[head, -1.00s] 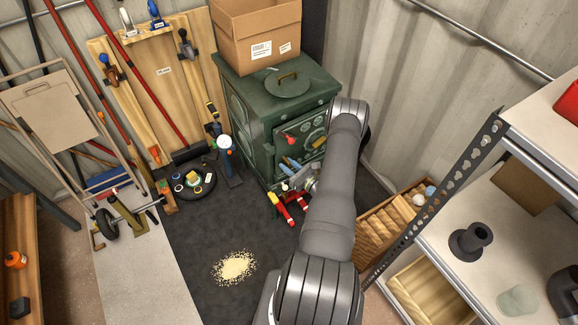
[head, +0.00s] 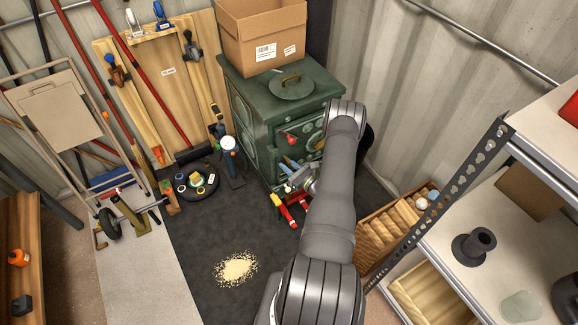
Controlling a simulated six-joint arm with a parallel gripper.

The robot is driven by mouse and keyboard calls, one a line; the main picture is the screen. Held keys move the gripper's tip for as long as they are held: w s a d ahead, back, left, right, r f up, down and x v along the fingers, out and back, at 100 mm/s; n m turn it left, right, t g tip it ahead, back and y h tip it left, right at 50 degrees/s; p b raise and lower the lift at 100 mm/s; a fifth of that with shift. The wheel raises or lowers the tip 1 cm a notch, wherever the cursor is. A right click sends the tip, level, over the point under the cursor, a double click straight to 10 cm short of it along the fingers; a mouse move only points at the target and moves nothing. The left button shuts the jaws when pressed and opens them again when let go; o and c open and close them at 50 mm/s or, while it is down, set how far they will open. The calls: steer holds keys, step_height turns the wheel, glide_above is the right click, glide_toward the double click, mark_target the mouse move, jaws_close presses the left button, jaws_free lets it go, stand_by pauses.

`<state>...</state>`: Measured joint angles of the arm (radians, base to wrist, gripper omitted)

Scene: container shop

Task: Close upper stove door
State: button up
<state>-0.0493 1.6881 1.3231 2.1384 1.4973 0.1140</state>
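The dark green stove (head: 262,122) stands against the back wall, with a round lid on its top. Its front faces lower right, and a patterned upper door (head: 311,127) partly shows there. My arm hides the right part of the front, so I cannot tell how far the door stands open. A red-tipped item (head: 291,140) shows at the stove front. My gripper (head: 298,181) is low in front of the stove, partly behind my arm. Its fingers are too small and covered to tell open from shut, or whether they touch the stove.
A cardboard box (head: 261,40) sits on the stove. Red-handled tools (head: 284,213) lie on the dark mat below my gripper. Spilled yellow grains (head: 236,269) lie nearer. A metal shelf (head: 447,200) and wooden crate (head: 379,232) stand at right. The mat's middle is mostly clear.

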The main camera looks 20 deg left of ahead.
steer(key=shift+w+d+r, duration=0.15)
steer(key=v, duration=1.7)
steer(key=shift+d, duration=0.2)
steer(key=shift+a, duration=0.1)
steer(key=x, duration=1.7)
steer(key=shift+a, duration=0.1)
steer(key=shift+v, duration=9.85)
steer(key=w+a+r+m+t, duration=0.1)
steer(key=w+a+r+t, duration=0.1)
steer(key=a, duration=0.4)
steer(key=shift+w+a+r, duration=0.35)
steer(key=shift+w+a, duration=0.05)
steer(key=shift+w, duration=0.25)
